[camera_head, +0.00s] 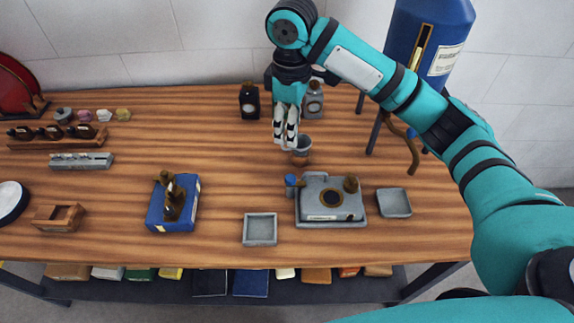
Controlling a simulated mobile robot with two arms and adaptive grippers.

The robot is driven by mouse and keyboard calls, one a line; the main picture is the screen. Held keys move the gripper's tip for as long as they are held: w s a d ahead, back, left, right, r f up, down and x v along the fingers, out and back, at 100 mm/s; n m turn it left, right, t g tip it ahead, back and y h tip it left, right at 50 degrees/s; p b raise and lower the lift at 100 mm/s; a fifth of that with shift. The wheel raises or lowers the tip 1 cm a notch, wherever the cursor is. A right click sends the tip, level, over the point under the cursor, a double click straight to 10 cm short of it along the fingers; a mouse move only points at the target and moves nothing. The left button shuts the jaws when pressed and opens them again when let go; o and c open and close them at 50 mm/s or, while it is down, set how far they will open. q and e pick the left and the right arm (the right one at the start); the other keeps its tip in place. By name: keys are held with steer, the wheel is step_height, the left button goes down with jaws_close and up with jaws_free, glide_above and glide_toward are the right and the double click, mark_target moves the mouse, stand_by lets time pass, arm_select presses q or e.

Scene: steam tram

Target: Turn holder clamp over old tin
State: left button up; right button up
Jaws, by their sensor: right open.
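A brown metal clamp-like holder (174,199) stands upright on a blue block (158,217) at the left middle of the table; it looks like the holder clamp. A shallow square grey tin (260,241) lies to its right near the front edge, and a similar one (393,203) lies farther right. I cannot tell which is the old tin. My right gripper (286,141) points down, open, over the back middle of the table. It is beside a small grey and copper-coloured cup (302,156), away from the clamp and both tins. My left gripper is out of view.
A grey device (316,212) with a round opening and knobs stands between the tins. Two bottles (249,104) (313,103) stand behind my gripper. A blue tank (402,30) on legs is at the back right. Racks and a wooden box (58,218) fill the left.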

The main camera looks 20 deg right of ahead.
mark_target(290, 177)
steer(key=f+p, duration=0.2)
steer(key=f, duration=1.5)
steer(key=shift+s, duration=0.2)
jaws_close()
steer(key=shift+r+n+p, duration=0.2)
steer(key=shift+n+p, duration=0.2)
steer(key=shift+p, duration=0.6)
steer(key=shift+f, duration=0.15)
